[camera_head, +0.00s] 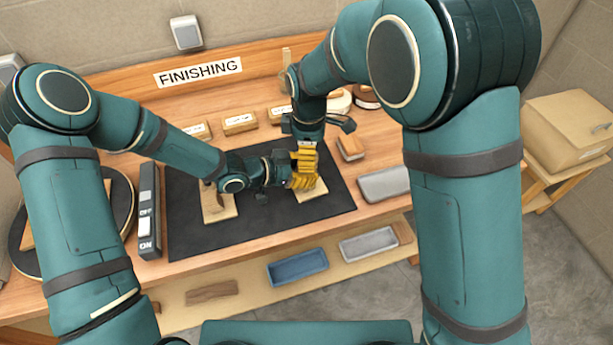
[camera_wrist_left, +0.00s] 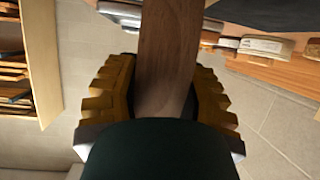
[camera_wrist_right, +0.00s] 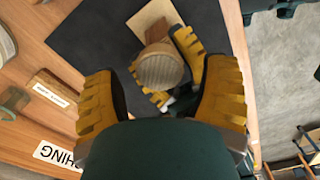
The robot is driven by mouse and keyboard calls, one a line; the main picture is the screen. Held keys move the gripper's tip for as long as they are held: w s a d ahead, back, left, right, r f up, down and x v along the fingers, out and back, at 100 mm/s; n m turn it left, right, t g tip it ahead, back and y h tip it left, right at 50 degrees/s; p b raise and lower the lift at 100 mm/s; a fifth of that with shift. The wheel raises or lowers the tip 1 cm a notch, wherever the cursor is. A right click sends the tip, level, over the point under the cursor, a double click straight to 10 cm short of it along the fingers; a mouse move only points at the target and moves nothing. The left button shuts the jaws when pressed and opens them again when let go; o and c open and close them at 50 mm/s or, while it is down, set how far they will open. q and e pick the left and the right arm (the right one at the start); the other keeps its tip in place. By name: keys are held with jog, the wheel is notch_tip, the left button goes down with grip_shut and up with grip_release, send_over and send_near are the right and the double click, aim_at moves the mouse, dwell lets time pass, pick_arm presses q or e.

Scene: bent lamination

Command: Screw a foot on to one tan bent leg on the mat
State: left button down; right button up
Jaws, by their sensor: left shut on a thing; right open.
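My left gripper (camera_head: 303,182) is shut on a brown wooden piece (camera_wrist_left: 168,50) over the right part of the dark mat (camera_head: 255,220). The piece stands between its fingers in the left wrist view and looks like a leg. My right gripper (camera_head: 304,158) comes down from above, open, close to the left gripper. In the right wrist view a round, ribbed, tan-brown end (camera_wrist_right: 158,68) lies between the right gripper's spread fingers, beside the left gripper's yellow fingers. I cannot tell whether this end is a foot or the leg itself. The grippers hide most of it in the head view.
A tan board (camera_head: 219,208) with a dark brown piece lies left on the mat; another tan board (camera_head: 315,193) lies under the grippers. Labelled wooden blocks (camera_head: 240,123) line the back. A grey tray (camera_head: 384,184) stands right. Blue bin (camera_head: 297,268) and grey bin (camera_head: 369,244) sit below.

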jog(key=shift+f, duration=0.65)
grip_shut()
jog(key=shift+m, duration=1.7)
jog(key=shift+c, duration=0.3)
grip_release()
